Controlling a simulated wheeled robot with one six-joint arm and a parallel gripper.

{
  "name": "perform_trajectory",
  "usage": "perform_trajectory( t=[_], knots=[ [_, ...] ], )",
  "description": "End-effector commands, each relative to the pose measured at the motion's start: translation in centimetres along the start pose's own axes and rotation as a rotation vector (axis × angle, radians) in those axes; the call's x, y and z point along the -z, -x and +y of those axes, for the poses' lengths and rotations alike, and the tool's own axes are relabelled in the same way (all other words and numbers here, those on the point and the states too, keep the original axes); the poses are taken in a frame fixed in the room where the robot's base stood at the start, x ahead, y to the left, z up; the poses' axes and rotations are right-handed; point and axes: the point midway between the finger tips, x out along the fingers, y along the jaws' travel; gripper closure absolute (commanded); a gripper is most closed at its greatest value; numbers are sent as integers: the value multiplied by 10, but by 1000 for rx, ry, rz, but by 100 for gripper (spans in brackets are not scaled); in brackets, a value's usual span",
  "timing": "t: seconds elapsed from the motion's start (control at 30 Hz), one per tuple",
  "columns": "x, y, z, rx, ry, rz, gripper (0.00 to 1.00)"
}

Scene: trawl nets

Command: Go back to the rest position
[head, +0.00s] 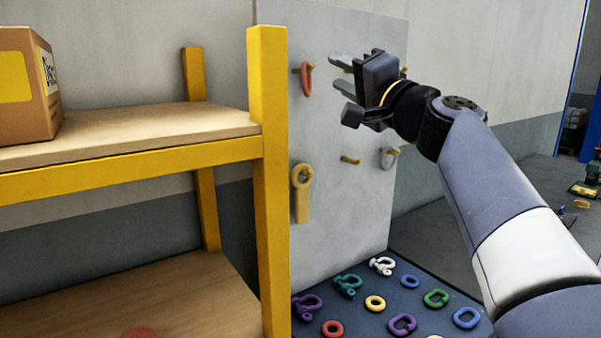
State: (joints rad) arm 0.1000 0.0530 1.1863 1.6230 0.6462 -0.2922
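My gripper (336,73) is raised in front of the upper part of a grey peg board (340,215). Its two grey fingers point left and stand apart, with nothing visible between them. A red ring (306,80) hangs on a peg just left of the fingertips. A yellow piece with a ring-shaped top (301,195) hangs lower left, and a grey ring (388,159) hangs on a peg at the lower right. A peg (350,160) between these two is bare. Another peg is partly hidden behind my gripper.
A yellow-framed shelf (268,200) stands close on the left, with a cardboard box (28,85) on its upper board. A dark blue surface (420,270) below the peg board holds several coloured rings and shackles.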

Motion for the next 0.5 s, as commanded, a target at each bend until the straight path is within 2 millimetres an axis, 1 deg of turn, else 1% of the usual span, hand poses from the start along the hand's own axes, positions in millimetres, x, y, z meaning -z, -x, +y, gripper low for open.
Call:
perform_trajectory(
  t=[0.17, 0.4, 0.5],
  knots=[
    [-1, -24, 2, -6, -5, -5, 65],
    [-4, -68, 10, -15, -9, -10, 65],
    [-4, -83, 13, -19, -10, -10, 65]
  ],
)
